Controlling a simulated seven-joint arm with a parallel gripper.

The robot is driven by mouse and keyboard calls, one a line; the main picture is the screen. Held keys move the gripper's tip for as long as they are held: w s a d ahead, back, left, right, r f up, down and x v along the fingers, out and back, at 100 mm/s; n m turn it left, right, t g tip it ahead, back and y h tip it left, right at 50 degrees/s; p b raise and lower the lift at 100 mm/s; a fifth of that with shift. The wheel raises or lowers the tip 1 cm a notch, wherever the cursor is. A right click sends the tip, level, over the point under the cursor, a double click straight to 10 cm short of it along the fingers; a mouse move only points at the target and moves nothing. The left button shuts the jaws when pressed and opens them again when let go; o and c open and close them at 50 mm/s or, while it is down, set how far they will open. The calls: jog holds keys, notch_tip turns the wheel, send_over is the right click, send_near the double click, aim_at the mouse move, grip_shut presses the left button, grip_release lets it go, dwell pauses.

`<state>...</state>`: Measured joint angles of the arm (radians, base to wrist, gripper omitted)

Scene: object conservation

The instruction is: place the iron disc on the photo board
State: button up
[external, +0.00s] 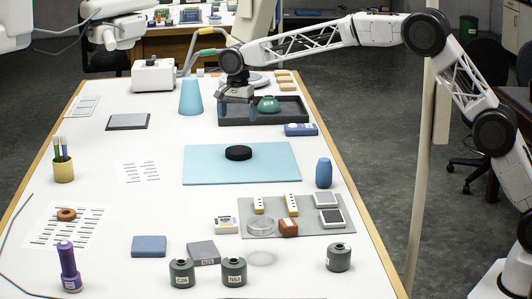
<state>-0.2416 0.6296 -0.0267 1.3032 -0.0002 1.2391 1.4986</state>
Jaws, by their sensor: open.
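A black round disc (238,153), which looks like the iron disc, lies flat on a light blue board (215,173) in the middle of the table. This flat board looks like the photo board. The disc rests near the board's upper middle, with bare board around it. My gripper (238,112) is open, with its fingers pointing down, over the dark tray (285,116) behind the board. It is apart from the disc, and nothing shows between its fingers. A green bowl-like piece (268,104) sits close to the gripper's right.
A light blue cone (191,97) stands left of my gripper. A blue vase (324,173) stands by the board's right edge. A grey mat (330,228) with several small items and dark labelled weights (234,271) are in front.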

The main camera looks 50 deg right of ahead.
dwell(0.8)
jog(key=s+d+r+n, duration=0.2)
jog(key=s+d+r, duration=0.3)
jog(key=s, duration=0.5)
jog(key=s+d+r+n+t, duration=0.15)
jog(key=s+d+r, duration=0.35)
jog(key=s, duration=0.6)
jog(key=s+d+r+n, duration=0.35)
jog(key=s+d, duration=0.25)
jog(key=s, duration=0.4)
jog(key=s+d+f+n, duration=0.2)
jog(key=s+d+f, duration=0.1)
jog(key=s, duration=1)
jog(key=s+d+f+n, duration=0.2)
jog(key=s+d+f, duration=0.1)
jog(key=s, duration=1)
jog(key=s+d+f+n+t, duration=0.1)
jog(key=s+d+f+n, duration=0.2)
jog(key=s, duration=1.1)
jog(key=shift+x, duration=0.85)
